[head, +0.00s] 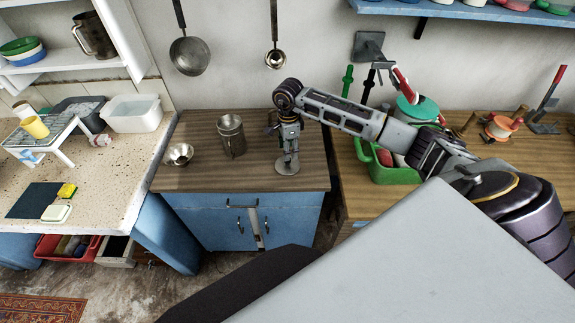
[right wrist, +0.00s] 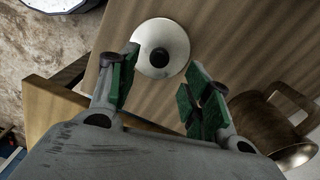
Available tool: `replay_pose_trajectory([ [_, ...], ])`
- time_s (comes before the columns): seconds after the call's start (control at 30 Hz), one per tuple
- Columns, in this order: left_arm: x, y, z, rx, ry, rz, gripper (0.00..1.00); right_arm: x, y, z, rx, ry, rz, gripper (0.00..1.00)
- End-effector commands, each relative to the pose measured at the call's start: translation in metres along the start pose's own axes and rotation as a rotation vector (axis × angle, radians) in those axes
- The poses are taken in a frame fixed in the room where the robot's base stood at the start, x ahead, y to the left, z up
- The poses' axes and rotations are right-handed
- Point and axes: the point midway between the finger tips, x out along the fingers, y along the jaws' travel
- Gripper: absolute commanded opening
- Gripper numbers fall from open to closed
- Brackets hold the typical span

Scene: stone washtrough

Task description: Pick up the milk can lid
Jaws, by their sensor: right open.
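The milk can lid (right wrist: 176,40) is a pale round disc with a dark knob in the middle. In the right wrist view it lies on the wooden top, just beyond my fingertips. In the head view the lid (head: 287,168) shows as a small grey disc below my right gripper (head: 289,150). My right gripper, also in the right wrist view (right wrist: 162,66), is open with green finger pads to either side of the knob's line. Nothing is between the pads. Whether the fingers touch the lid is not clear. My left gripper is not in view.
A metal can with a handle (head: 231,137) stands left of the lid on the brown top (head: 205,185); a small metal bowl (head: 179,155) sits further left. A green bin (head: 395,172) stands to the right. Ladles (head: 189,55) hang on the wall behind.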

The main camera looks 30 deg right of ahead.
Motion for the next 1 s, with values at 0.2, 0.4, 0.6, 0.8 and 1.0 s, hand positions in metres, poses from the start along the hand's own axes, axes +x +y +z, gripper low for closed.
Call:
replay_pose_trajectory([
  [0.2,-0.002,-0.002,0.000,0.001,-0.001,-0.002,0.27,0.005,0.001,0.000,0.000,0.000,0.001,0.49],
  [0.4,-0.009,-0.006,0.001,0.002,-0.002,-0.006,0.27,0.022,0.002,0.001,0.001,0.000,0.003,0.49],
  [0.6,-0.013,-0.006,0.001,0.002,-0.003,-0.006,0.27,0.044,0.002,0.001,0.001,0.000,0.002,0.49],
  [0.8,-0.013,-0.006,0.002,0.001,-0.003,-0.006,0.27,0.052,0.002,0.002,0.000,0.000,0.000,0.49],
  [1.0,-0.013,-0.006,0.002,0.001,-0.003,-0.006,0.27,0.052,0.002,0.001,0.000,0.000,0.000,0.49],
])
